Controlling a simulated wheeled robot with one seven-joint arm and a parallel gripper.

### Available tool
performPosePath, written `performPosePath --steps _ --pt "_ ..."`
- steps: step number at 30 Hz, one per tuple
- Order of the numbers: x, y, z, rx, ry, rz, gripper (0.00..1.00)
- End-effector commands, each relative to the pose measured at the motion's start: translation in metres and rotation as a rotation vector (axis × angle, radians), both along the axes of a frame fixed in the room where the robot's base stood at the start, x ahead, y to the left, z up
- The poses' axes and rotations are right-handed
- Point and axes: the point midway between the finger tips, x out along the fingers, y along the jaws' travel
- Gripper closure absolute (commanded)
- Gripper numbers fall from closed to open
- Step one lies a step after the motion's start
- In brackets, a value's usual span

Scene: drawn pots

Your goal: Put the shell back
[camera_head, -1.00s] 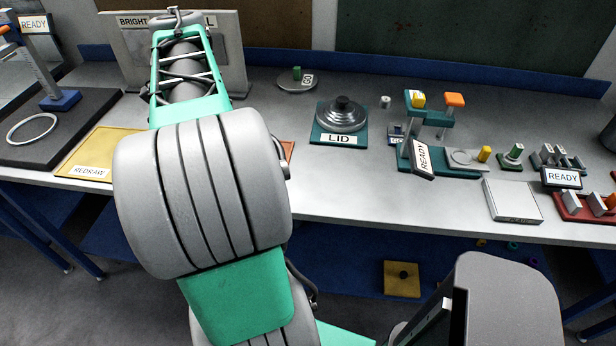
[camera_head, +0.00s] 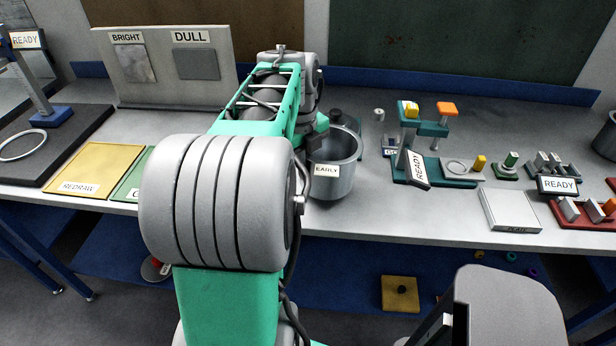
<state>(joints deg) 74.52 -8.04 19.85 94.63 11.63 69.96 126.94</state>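A grey metal pot-shaped shell (camera_head: 345,178) with an EARLY label hangs in front of the lid stand, open top up and nearly upright. My gripper (camera_head: 316,146) is at the shell's left wall, mostly hidden by my own arm. Its fingers do not show clearly, but the shell has travelled with the arm, so it appears shut on the shell wall. The yellow REDRAW mat (camera_head: 95,163) lies at the left of the bench. A green mat (camera_head: 131,181) beside it is partly covered by my arm; its label is cut off.
A dark lid knob (camera_head: 336,116) shows behind the shell. To the right stand a teal fixture (camera_head: 443,168) with a READY sign, a grey block (camera_head: 510,210) and a red tray (camera_head: 590,222). A BRIGHT/DULL panel (camera_head: 165,85) stands at the back left.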

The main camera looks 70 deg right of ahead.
Motion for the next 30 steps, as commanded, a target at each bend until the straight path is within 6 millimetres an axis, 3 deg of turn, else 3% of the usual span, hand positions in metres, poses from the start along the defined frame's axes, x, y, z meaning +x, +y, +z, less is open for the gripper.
performPosePath --steps 4,12,13,20,30 --pt "0.000 0.001 -0.024 0.003 0.001 0.001 1.00" --pt "0.000 0.000 -0.028 0.000 0.000 0.002 1.00" --pt "0.000 0.000 -0.028 0.001 0.000 0.002 0.87" --pt "0.000 0.000 -0.027 0.002 0.001 0.003 0.68" --pt "0.001 0.000 -0.021 -0.001 0.000 0.003 0.67"
